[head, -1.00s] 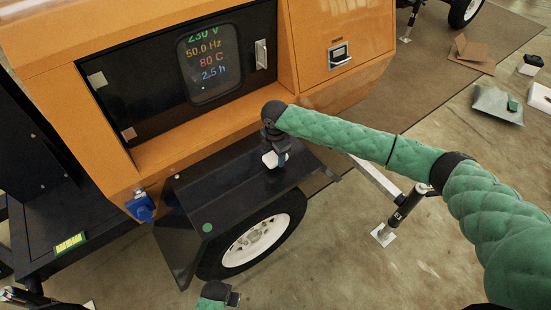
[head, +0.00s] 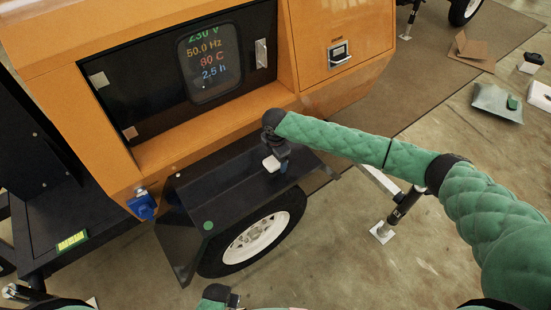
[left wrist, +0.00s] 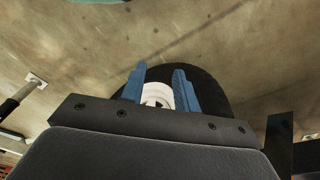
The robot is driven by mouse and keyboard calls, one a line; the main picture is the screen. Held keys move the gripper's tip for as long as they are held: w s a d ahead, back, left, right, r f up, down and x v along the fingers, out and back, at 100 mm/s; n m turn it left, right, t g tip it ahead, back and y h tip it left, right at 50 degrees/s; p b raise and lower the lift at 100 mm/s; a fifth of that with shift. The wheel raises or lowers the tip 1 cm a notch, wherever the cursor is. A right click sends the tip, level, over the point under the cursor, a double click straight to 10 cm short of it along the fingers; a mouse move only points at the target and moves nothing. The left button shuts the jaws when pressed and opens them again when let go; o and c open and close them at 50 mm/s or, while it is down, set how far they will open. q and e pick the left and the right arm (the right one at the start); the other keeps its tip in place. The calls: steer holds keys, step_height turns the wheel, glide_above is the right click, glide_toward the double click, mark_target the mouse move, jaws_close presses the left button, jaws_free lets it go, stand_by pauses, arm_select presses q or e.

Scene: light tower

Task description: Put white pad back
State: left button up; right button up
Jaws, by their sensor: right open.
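A small white pad (head: 271,164) shows at the top of the black fender (head: 232,185), just left of my right gripper's fingers. My right gripper (head: 284,167) points down at the fender and is open. The pad seems outside its jaws; whether they touch it I cannot tell. My left gripper's blue fingers (left wrist: 160,92) are apart and empty in the left wrist view, with a tyre and white wheel hub beyond them. Part of my left arm shows at the bottom edge of the head view.
The orange housing (head: 210,130) with a lit display (head: 209,65) stands behind the fender. A wheel (head: 254,240) is below it. A green round spot (head: 208,226) marks the fender's front. A blue socket (head: 142,206) is at left.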

mark_target(275, 160)
steer(key=shift+r, duration=0.15)
steer(key=shift+r, duration=0.3)
arm_select(q)
step_height(275, 160, up, 10)
steer(key=w+d+b, duration=0.1)
steer(key=w+b, duration=0.1)
steer(key=b, duration=0.1)
steer(key=shift+w+d, duration=0.25)
steer(key=shift+d, duration=0.1)
arm_select(e)
step_height(275, 160, up, 11)
steer(key=shift+r, duration=0.15)
